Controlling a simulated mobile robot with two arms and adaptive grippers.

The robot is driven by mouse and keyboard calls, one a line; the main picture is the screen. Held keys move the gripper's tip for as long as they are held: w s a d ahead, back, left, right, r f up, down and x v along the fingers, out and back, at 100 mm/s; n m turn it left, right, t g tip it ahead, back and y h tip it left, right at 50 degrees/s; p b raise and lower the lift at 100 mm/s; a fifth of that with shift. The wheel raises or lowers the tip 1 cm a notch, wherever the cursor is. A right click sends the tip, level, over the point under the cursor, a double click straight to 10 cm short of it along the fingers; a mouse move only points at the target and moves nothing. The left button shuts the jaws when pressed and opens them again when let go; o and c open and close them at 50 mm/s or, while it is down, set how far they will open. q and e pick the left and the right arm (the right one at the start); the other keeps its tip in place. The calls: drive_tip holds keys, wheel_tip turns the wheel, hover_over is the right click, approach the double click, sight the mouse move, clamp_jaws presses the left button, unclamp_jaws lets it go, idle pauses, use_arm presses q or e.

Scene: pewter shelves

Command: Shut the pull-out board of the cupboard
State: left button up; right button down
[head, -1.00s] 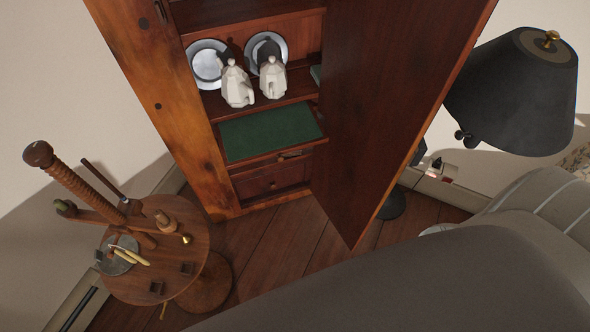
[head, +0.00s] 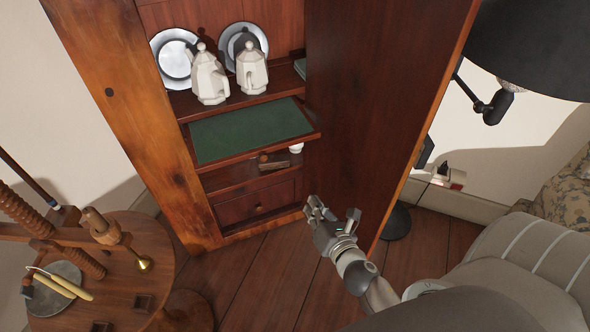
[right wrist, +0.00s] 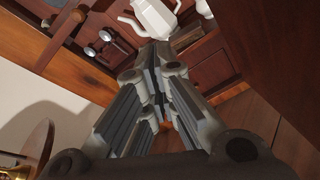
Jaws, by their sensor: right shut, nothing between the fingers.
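The pull-out board (head: 250,130), with a green top and a wooden rim, sticks out from the cupboard (head: 170,150) below the shelf with the white pots. In the head view my right gripper (head: 318,206) is in front of the cupboard, lower than the board and to its right, apart from it. It is shut and empty. The right wrist view shows its fingers (right wrist: 157,95) together, pointing toward the cupboard, with a white pot (right wrist: 155,15) beyond. The board is hard to make out in that view. My left gripper is not in view.
The open cupboard door (head: 375,110) stands right of the board, close to my right arm. Two white pots (head: 209,80) and metal plates stand on the shelf above. A round wooden table (head: 140,260) is at the lower left. A dark lamp (head: 540,45) is at the right.

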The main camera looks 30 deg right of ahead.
wheel_tip(320, 180, up, 6)
drive_tip(key=d+n+t+b, duration=0.1)
drive_tip(key=n+t+b, duration=0.2)
drive_tip(key=n+b, duration=0.15)
drive_tip(key=p, duration=0.2)
approach(276, 120)
drive_tip(key=s+f, duration=0.2)
drive_tip(key=s, duration=0.1)
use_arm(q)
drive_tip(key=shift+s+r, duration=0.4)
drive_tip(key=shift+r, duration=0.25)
use_arm(e)
drive_tip(key=shift+w+r+n, duration=0.2)
drive_tip(key=shift+r+n, duration=0.05)
drive_tip(key=shift+n, duration=0.2)
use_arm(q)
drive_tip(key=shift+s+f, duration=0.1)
